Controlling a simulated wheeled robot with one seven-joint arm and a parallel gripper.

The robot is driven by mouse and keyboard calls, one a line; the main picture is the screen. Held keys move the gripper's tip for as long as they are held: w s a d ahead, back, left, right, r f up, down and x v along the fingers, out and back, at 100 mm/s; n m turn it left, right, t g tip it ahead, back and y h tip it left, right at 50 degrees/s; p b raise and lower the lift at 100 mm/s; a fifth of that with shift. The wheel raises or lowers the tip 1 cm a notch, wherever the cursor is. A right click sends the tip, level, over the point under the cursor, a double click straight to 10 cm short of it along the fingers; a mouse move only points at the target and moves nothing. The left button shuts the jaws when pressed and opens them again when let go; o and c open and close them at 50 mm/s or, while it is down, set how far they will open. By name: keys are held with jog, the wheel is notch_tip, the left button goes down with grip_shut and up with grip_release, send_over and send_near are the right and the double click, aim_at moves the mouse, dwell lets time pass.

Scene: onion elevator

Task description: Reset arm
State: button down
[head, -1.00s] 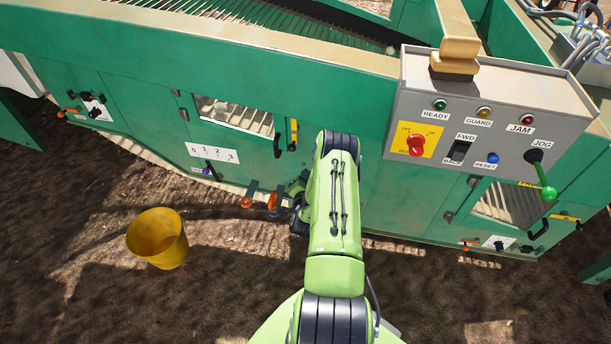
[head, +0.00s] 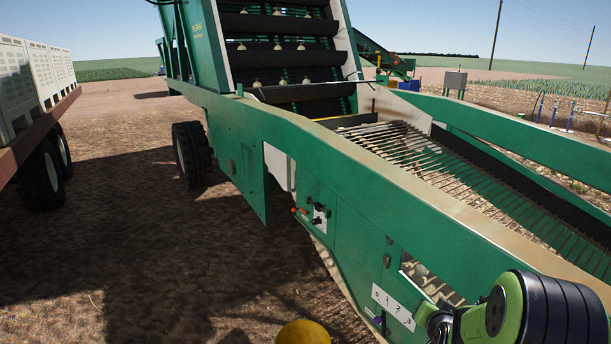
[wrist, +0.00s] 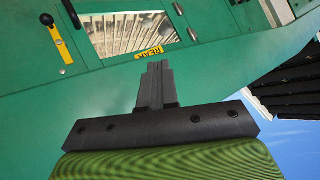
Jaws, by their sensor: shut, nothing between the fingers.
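My gripper (wrist: 154,85) is in the middle of the wrist view, its dark fingers pressed together with nothing between them. It is in front of the green side panel (wrist: 35,105) of the machine, below a barred window (wrist: 130,35) and a yellow label (wrist: 153,53). I cannot tell the exact gap to the panel. In the head view only part of my green arm shows at the bottom right, beside the numbered plate (head: 393,307); the fingertips cannot be made out there.
The green elevator (head: 240,120) rises at the back, with a barred conveyor bed (head: 470,190) at right. A yellow bucket (head: 303,332) stands on the ground at the bottom edge. A trailer with white crates (head: 35,70) is at left. Open dirt lies between.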

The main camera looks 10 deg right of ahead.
jog(key=s+a+r+n+g+y+p, duration=0.1)
jog(key=s+a+r+n, duration=0.1)
jog(key=a+r, duration=0.3)
jog(key=s+a+r+n+y+p, duration=0.1)
jog(key=s+a+r, duration=0.2)
jog(key=a+r, duration=0.15)
jog(key=s+a+r+n+g+p, duration=0.1)
jog(key=s+a+r, duration=0.2)
jog(key=s, duration=0.5)
jog(key=s+a+r+n+g+y+p, duration=0.1)
jog(key=s+a+r+n+g, duration=0.1)
jog(key=s, duration=0.7)
jog(key=s+a+r+n+g+p, duration=0.1)
jog(key=s+a+r+n, duration=0.1)
jog(key=s+a+r, duration=0.2)
jog(key=s+a, duration=0.2)
jog(key=s, duration=0.2)
jog(key=shift+s+r+y, duration=0.15)
jog(key=shift+r+y, duration=0.15)
jog(key=shift+y, duration=0.1)
